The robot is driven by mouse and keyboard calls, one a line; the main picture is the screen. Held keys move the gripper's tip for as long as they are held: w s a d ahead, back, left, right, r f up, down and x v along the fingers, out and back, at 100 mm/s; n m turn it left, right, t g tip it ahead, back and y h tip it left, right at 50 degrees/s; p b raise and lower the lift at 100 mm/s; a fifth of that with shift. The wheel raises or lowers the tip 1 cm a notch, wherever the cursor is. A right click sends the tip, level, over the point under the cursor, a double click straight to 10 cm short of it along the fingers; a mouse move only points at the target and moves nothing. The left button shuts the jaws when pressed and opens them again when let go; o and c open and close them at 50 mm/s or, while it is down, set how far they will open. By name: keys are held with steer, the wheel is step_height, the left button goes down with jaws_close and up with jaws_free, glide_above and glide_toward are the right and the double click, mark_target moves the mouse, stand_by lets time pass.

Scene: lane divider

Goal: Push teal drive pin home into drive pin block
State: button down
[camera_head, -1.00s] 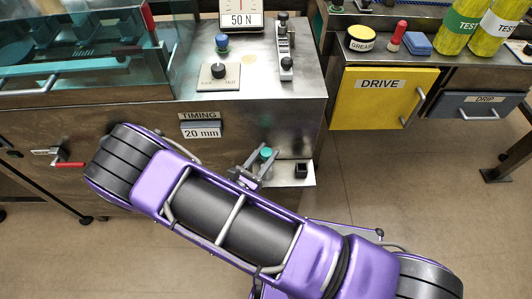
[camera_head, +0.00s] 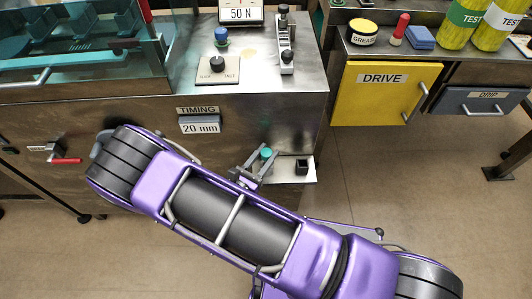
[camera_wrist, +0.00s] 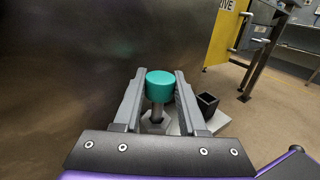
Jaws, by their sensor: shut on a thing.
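The teal drive pin (camera_wrist: 160,84) stands upright between the fingers of my gripper (camera_wrist: 159,90) in the wrist view. The teal head also shows in the head view (camera_head: 266,153), between the gripper's fingertips (camera_head: 262,158). The gripper is shut on the pin. A grey shank runs down from the teal head to a grey hexagonal part (camera_wrist: 154,126) below, partly hidden by the gripper. I cannot tell how deep the shank sits. A small black open-topped block (camera_wrist: 208,104) stands to the right of the pin, apart from it. It also shows in the head view (camera_head: 302,167).
A pale shelf (camera_head: 291,176) juts from the metal cabinet (camera_head: 255,120) under the pin and black block. The cabinet face is close on the left in the wrist view.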

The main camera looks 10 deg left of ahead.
steer(key=shift+f+b, duration=0.8)
steer(key=shift+f, duration=0.35)
steer(key=shift+c, duration=1.9)
jaws_free()
steer(key=shift+r, duration=0.1)
steer(key=v, duration=1.7)
steer(key=shift+s+p, duration=0.2)
steer(key=shift+p, duration=0.1)
steer(key=shift+w+a+r, duration=0.1)
steer(key=shift+a, duration=0.05)
